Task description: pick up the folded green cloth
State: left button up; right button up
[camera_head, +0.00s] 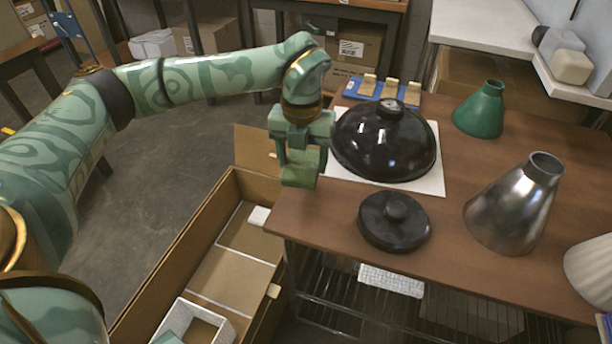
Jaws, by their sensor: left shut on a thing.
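The folded green cloth (300,169) hangs below my left gripper (303,152), at the left edge of the brown table (460,190). My left gripper points down and is shut on the cloth. The cloth's colour is close to that of my arm, so its exact outline is hard to make out. My right gripper is not in view.
A black dome shade (385,150) on a white sheet stands close right of my gripper. A black round base (394,222), a silver cone shade (510,205) and a green shade (480,110) stand on the table. An open cardboard box (172,268) lies below left.

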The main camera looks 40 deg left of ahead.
aim_at(294, 154)
pick_arm(q)
jog(key=a+r, duration=0.1)
jog(key=w+a+r+p, duration=0.1)
jog(key=a+r, duration=0.1)
jog(key=shift+w+r, duration=0.1)
jog(key=shift+r, duration=0.1)
jog(key=w+a+r+p, duration=0.2)
jog(key=w+a, duration=0.1)
jog(key=a, duration=0.4)
jog(key=shift+r+p, duration=0.35)
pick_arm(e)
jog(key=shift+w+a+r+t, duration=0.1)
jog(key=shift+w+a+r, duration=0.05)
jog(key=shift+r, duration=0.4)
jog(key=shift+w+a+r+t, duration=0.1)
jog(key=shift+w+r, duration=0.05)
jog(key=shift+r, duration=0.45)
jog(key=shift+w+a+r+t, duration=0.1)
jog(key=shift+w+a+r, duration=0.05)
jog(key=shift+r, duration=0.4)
pick_arm(q)
jog(key=shift+o, duration=0.5)
